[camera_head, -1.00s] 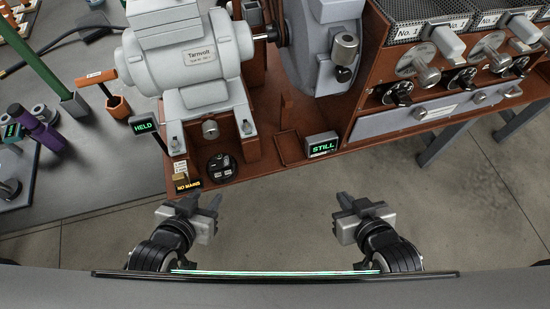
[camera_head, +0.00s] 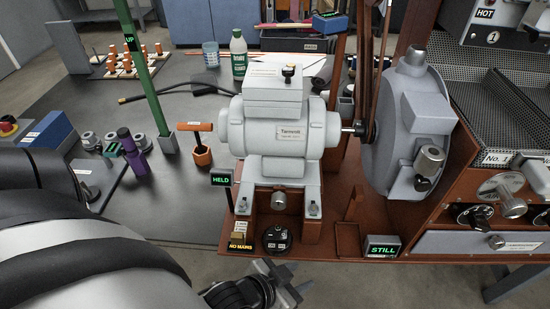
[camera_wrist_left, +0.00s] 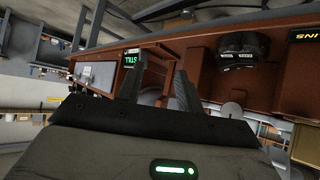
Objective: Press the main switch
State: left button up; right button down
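A round black switch unit (camera_head: 277,239) with small white-marked parts sits on the front edge of the reddish-brown bench, below the grey motor. It also shows in the left wrist view (camera_wrist_left: 242,48). Beside it on the left stands a NO MAINS display (camera_head: 240,245) with a small label above it; its lettering is too small to read. My left gripper (camera_head: 285,279) is just in front of the bench edge, near the black switch unit and apart from it. In the left wrist view its two fingers (camera_wrist_left: 157,84) are spread with nothing between them. My right gripper is out of view.
The grey motor (camera_head: 276,135) stands behind the switch unit, with a HELD sign (camera_head: 221,179) on its left. A STILL display (camera_head: 382,246) stands to the right on the bench edge. A dark table (camera_head: 190,221) with tools lies left. The floor in front is clear.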

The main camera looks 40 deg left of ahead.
aim_at(272, 236)
jog(key=k, duration=1)
jog(key=u, duration=1.1)
jog(key=i, duration=0.55)
